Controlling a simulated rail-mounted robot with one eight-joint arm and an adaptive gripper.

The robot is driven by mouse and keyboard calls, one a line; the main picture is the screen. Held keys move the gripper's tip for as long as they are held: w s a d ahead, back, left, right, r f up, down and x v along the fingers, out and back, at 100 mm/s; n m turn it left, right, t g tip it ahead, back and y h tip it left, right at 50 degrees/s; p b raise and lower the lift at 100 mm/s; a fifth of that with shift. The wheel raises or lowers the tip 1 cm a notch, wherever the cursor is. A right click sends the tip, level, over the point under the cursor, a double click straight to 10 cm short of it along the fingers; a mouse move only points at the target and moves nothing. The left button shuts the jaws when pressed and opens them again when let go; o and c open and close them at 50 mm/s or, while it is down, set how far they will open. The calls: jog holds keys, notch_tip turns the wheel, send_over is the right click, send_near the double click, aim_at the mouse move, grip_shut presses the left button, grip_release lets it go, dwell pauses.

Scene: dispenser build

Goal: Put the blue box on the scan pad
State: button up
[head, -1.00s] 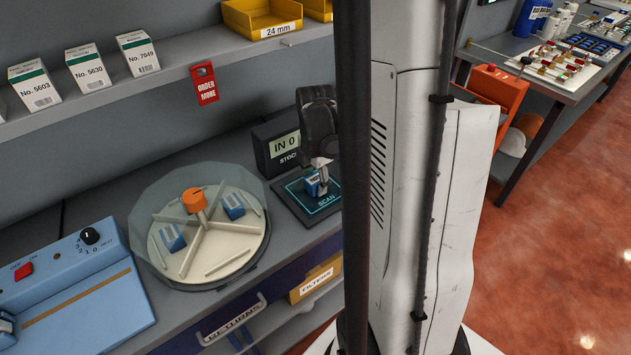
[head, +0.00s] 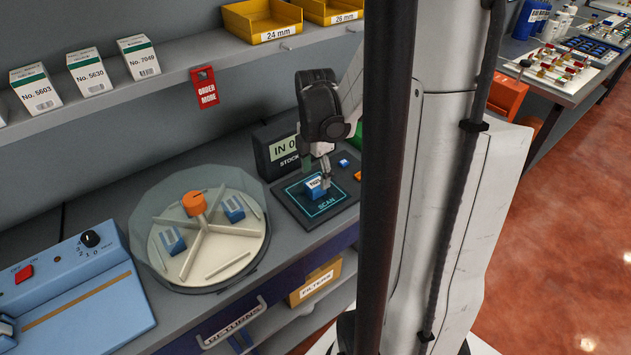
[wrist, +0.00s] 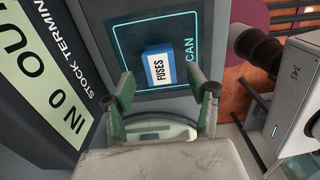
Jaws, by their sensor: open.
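The blue box (head: 315,187), with a white label reading FUSES, sits on the dark scan pad (head: 331,208), inside its cyan outline. In the wrist view the blue box (wrist: 160,67) lies within the outline of the scan pad (wrist: 126,45), beyond my fingertips. My gripper (head: 326,182) is just above and beside the box in the head view. In the wrist view my gripper (wrist: 166,90) is open, its fingers apart with nothing between them, and the box appears clear of them.
The stock terminal (head: 277,148) stands right behind the pad. A round carousel (head: 200,235) with blue boxes under a clear cover is to the left. A small blue button (head: 343,163) and an orange one (head: 357,176) are right of the pad. A shelf (head: 160,92) overhangs the bench.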

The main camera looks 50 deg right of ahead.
aim_at(315, 183)
notch_tip(315, 183, up, 8)
dwell(0.4)
jog(key=s+a+r+m+t, duration=0.1)
jog(key=a+r+m+t, duration=0.1)
jog(key=a+m, duration=0.3)
jog(key=s+a+r+m+t, duration=0.2)
jog(key=a+m, duration=0.3)
jog(key=a, duration=0.7)
jog(key=s+a+r+m+t, duration=0.2)
jog(key=a+r+m+t, duration=0.1)
jog(key=a+m, duration=0.3)
jog(key=shift+a+r, duration=0.35)
jog(key=shift+a, duration=0.95)
